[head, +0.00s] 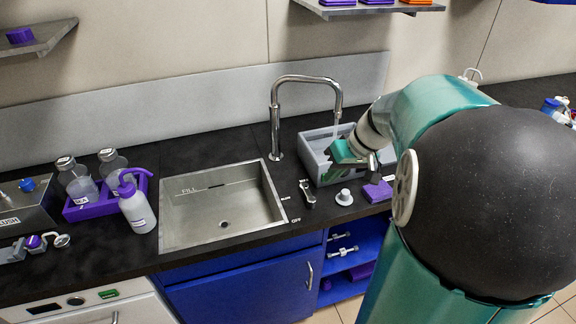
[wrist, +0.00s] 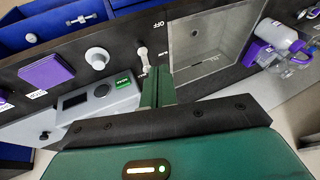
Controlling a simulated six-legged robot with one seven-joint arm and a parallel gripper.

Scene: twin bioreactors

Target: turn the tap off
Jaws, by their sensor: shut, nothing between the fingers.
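The chrome tap (head: 305,82) arches up behind the sink, its spout turned right over a grey tub (head: 318,158). A thin pale stream shows under the spout. The small metal tap lever (head: 307,194) stands on the counter right of the sink, with an OFF label near its front. In the wrist view the lever (wrist: 143,58) is just beyond my fingertips. My gripper (wrist: 158,85) is shut and empty, and I see no clear contact with the lever. In the head view my gripper (head: 345,156) is over the tub, partly hiding it.
The steel sink (head: 222,205) is empty. A white knob (head: 344,197) and a purple block (head: 378,191) sit right of the lever. A grey device (wrist: 95,103) with a screen is close to my fingers.

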